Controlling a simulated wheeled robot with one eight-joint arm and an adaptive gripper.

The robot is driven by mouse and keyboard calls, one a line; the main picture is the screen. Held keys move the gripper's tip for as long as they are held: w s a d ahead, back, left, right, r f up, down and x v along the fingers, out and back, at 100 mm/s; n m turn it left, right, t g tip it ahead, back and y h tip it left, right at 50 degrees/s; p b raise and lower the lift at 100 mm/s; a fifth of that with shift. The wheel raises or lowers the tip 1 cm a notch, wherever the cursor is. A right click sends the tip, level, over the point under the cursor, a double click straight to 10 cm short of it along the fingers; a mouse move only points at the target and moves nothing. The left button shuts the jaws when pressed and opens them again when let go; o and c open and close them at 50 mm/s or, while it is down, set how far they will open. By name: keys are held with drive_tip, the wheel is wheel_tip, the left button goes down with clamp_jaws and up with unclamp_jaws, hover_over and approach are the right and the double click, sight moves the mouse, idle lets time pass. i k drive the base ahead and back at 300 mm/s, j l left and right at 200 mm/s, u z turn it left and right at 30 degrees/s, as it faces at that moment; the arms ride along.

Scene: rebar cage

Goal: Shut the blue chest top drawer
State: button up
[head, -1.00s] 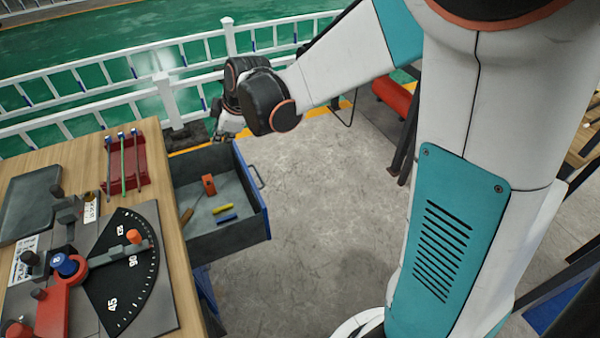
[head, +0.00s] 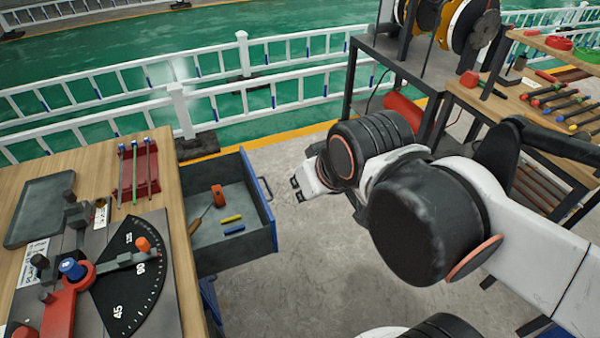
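The blue chest top drawer (head: 262,228) is pulled out from under the wooden worktop at the left. It has a grey inside, a blue front and a handle (head: 265,188) on the front's outer face. In it lie an orange-headed hammer (head: 217,196), a yellow item (head: 231,218) and a blue item (head: 234,230). My gripper (head: 297,189) is to the right of the drawer front, apart from the handle, pointing left. It looks small and partly hidden behind my wrist, with its dark fingertips spread apart and nothing between them.
The worktop (head: 174,250) carries an angle-marked bending plate (head: 128,285), a grey tray (head: 38,207) and a red rack with rods (head: 135,172). White railings (head: 215,95) stand behind. A tool bench (head: 520,90) stands at the right. Grey floor is clear before the drawer.

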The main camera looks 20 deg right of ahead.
sight(214, 251)
drive_tip(key=l+u, duration=0.3)
drive_tip(key=l, duration=0.3)
drive_tip(key=l+u, duration=0.3)
drive_tip(key=l, duration=0.35)
drive_tip(key=k+l+u, duration=0.2)
drive_tip(key=l+u, duration=0.15)
drive_tip(key=l, duration=0.2)
